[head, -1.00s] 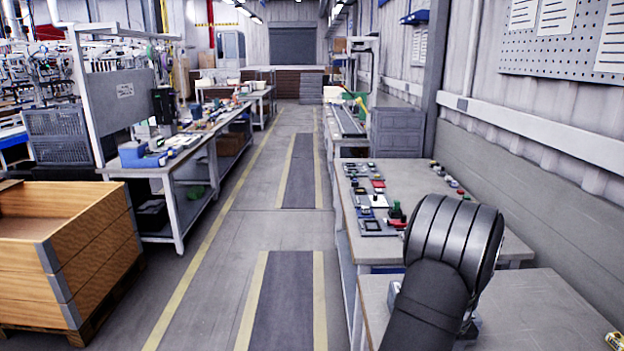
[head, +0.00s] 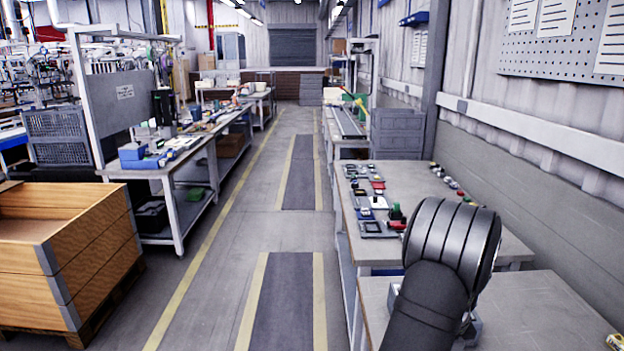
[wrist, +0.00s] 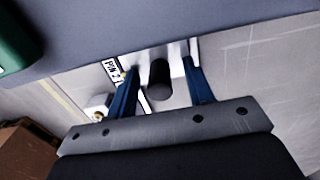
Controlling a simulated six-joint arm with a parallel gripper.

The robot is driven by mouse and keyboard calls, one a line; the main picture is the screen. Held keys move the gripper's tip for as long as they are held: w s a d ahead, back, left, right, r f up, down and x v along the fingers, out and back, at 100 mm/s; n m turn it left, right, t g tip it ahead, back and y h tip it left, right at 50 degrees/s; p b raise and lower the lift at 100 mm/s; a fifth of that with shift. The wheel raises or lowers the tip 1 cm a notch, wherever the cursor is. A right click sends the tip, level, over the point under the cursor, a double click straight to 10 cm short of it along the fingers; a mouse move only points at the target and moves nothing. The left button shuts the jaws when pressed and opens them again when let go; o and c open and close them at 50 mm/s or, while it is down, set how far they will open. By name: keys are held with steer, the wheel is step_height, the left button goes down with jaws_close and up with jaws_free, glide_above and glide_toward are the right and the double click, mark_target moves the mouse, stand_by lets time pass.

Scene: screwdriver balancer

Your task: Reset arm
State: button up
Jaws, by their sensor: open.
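My gripper (wrist: 161,72) shows in the wrist view with its two blue fingers spread apart. A dark cylinder (wrist: 159,82) stands out in the gap between the fingers, and neither finger visibly touches it. Behind it is a white piece (wrist: 178,54) with a label reading "PIN 2" (wrist: 114,70). In the head view my black arm link fills the lower right, and the gripper itself is hidden.
A green object (wrist: 14,38) is at the wrist view's upper left. In the head view, a workbench (head: 420,176) with several small parts stands beyond my arm. A wooden crate (head: 102,254) is at left. The aisle between is clear.

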steer(key=s, duration=1.5)
steer(key=shift+s+r, duration=0.15)
steer(key=shift+s, duration=0.25)
steer(key=shift+r, duration=0.4)
